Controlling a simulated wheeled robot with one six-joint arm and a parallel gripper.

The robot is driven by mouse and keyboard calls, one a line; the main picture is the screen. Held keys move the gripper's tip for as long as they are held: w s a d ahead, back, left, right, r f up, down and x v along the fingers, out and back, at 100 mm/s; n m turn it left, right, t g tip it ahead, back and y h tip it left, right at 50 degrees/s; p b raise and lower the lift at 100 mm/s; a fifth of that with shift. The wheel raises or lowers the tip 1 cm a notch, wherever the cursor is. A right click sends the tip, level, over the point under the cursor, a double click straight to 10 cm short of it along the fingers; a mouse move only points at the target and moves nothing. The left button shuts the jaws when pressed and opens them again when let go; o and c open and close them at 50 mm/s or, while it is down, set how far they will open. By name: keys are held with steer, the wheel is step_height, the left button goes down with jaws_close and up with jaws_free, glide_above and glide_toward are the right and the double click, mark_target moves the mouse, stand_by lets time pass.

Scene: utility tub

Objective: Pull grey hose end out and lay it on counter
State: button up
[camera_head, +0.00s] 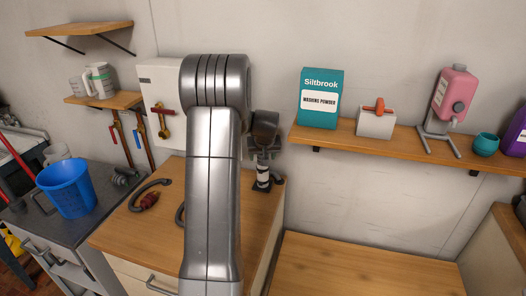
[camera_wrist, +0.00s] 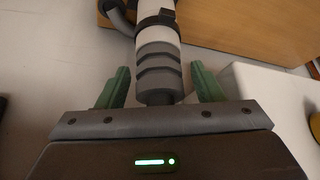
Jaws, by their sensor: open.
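My gripper (camera_head: 264,148) is open beside the top of a white upright pipe with black bands (camera_head: 263,174), behind my arm. In the wrist view my gripper (camera_wrist: 163,78) has its green fingers apart, one on each side of a grey ribbed piece that looks like the hose end (camera_wrist: 158,72). I see gaps on both sides, so the fingers appear not to touch it. The ribbed piece lines up with the white pipe (camera_wrist: 157,38) and its dark collar. A grey bent hose part (camera_wrist: 117,15) shows at the top left. The wooden counter (camera_head: 125,228) lies left of the pipe, partly hidden by my arm.
A dark curved hose with a red-brown piece (camera_head: 149,200) lies on the counter. A blue bucket (camera_head: 66,190) stands farther left. A shelf (camera_head: 400,143) on the right holds a teal washing powder box (camera_head: 320,98). Some wooden counter between bucket and arm is bare.

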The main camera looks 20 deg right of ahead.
steer(key=c, duration=1.1)
steer(key=shift+r, duration=0.15)
steer(key=shift+r+p, duration=1.65)
steer(key=shift+r, duration=1.45)
